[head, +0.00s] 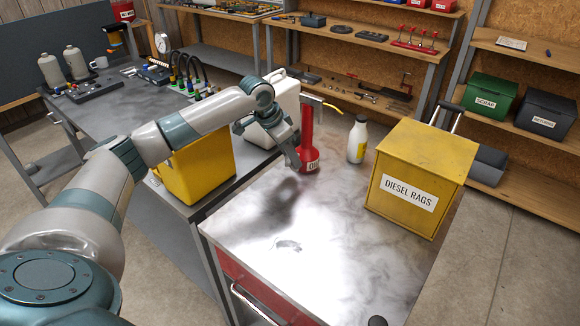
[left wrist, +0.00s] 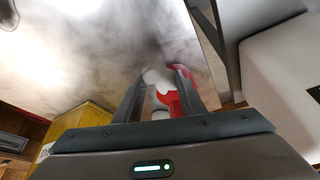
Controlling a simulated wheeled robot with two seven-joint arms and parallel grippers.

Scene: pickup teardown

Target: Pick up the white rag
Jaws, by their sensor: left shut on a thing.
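My left gripper (head: 295,162) is just above the light worktop, close to the left side of the red can. In the left wrist view, my left gripper (left wrist: 163,85) has a white piece between its fingers, which I take to be the white rag (left wrist: 157,77). Its outline is partly hidden by the fingers. I cannot make the rag out in the head view. The yellow box labelled DIESEL RAGS (head: 395,160) stands on the worktop to the right, with its lid closed. My right gripper is not in view.
The red can (head: 307,150) with a tall neck stands right beside my left gripper. A white bottle (head: 357,142) stands between it and the yellow box. A white canister (head: 284,110) and a yellow bin (head: 205,170) are to the left.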

